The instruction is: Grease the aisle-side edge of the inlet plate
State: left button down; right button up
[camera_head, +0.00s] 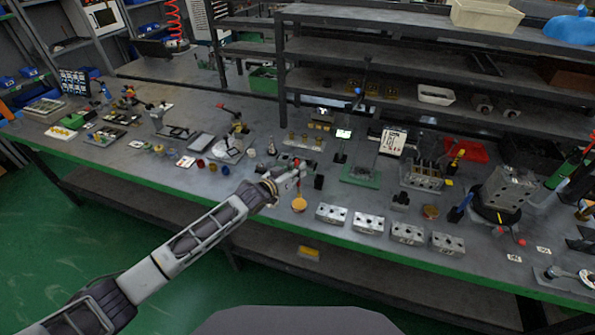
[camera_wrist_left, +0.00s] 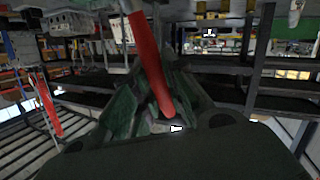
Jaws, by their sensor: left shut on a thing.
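My left gripper (camera_head: 292,179) reaches in over the front of the workbench and is shut on a thin red-handled tool. In the left wrist view the red handle (camera_wrist_left: 148,65) runs between the dark fingers (camera_wrist_left: 168,100); its working tip cannot be made out. A round orange-topped thing (camera_head: 299,204) is just below the gripper in the picture. A row of several silver valve blocks (camera_head: 368,222) stands to its right along the front edge. A plate with a green border (camera_head: 361,175) lies farther back. I cannot tell which part is the inlet plate. My right gripper is not in view.
The grey workbench (camera_head: 270,205) has a green front edge. Small parts and cups crowd its left half. A grey machine block (camera_head: 508,188) stands at the right, with a red bin (camera_head: 464,151) behind. Shelving (camera_head: 400,60) rises at the back. Green floor is clear at the lower left.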

pick_arm(q)
jog(key=shift+r+p, duration=1.05)
jog(key=shift+r, duration=0.3)
notch_tip(320, 180, up, 20)
jog(key=n+y, duration=0.1)
jog(key=s+a+r+n+t+y, duration=0.2)
jog(key=a+r+y, duration=0.1)
jog(key=a+r, duration=0.3)
jog(key=s+a+f+n+y, duration=0.25)
jog(key=a+f, duration=0.25)
jog(key=a, duration=0.3)
jog(key=s+a+f+y, duration=0.1)
jog(key=s+f, duration=0.3)
jog(key=f, duration=0.4)
jog(key=s+a+f+n+y, duration=0.1)
jog(key=s+a+f, duration=0.2)
jog(key=s+f, duration=0.2)
jog(key=s+a+f+n+t+y, duration=0.1)
jog(key=s+a+f, duration=0.2)
jog(key=f, duration=0.8)
jog(key=shift+s+f+b, duration=0.35)
jog(key=shift+s+f, duration=0.05)
jog(key=shift+s, duration=0.45)
